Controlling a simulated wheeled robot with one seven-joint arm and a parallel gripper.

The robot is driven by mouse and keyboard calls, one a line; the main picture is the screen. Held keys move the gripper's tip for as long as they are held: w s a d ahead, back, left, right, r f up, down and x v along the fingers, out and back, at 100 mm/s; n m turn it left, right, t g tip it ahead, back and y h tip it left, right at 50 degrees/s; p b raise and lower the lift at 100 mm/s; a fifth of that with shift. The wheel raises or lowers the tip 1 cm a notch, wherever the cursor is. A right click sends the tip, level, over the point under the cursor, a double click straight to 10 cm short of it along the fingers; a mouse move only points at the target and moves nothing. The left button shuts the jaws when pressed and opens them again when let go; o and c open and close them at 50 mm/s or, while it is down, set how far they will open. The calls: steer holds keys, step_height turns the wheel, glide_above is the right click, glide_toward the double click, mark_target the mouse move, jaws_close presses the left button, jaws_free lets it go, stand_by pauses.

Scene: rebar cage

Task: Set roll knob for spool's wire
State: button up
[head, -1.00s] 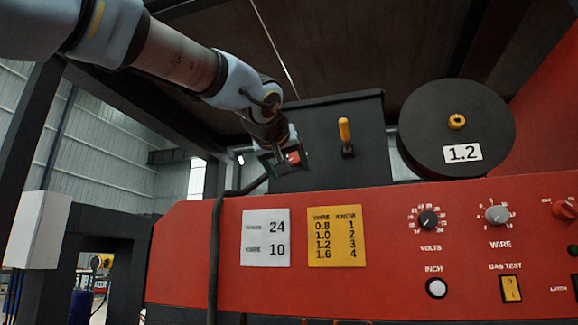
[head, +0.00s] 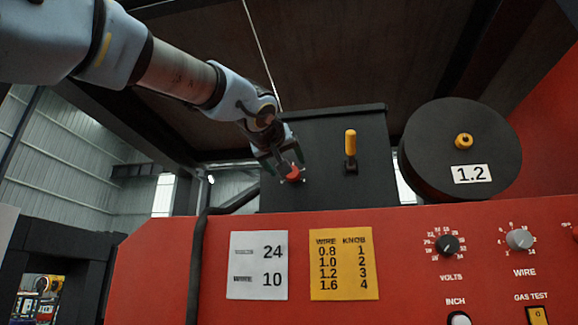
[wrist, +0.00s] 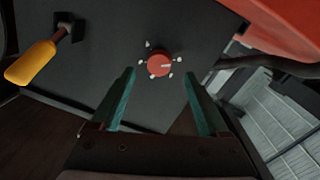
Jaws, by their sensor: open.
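The red roll knob (head: 290,171) sits on the dark feeder box (head: 325,140). In the wrist view the knob (wrist: 159,64) has a white pointer line and several white marks around it. My gripper (head: 276,163) is open, with its two green fingers (wrist: 158,80) apart. The knob lies beyond the fingertips, in line with the gap between them, and nothing is held. The black spool (head: 440,140) carries a label (head: 472,174) reading 1.2. A yellow sheet (head: 341,264) pairs wire 0.8, 1.0, 1.2, 1.6 with knob 1, 2, 3, 4.
A yellow-handled lever (head: 350,146) stands on the box beside the knob. A white sheet (head: 257,265) shows 24 and 10. The red panel holds a volts dial (head: 447,245) and a wire dial (head: 519,239). A dark cable (head: 196,260) runs down the panel's left.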

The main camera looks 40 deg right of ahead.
mark_target(292, 174)
steer(key=p+x, duration=0.2)
steer(key=x, duration=0.3)
steer(key=shift+d, duration=0.1)
jaws_close()
stand_by(0.6)
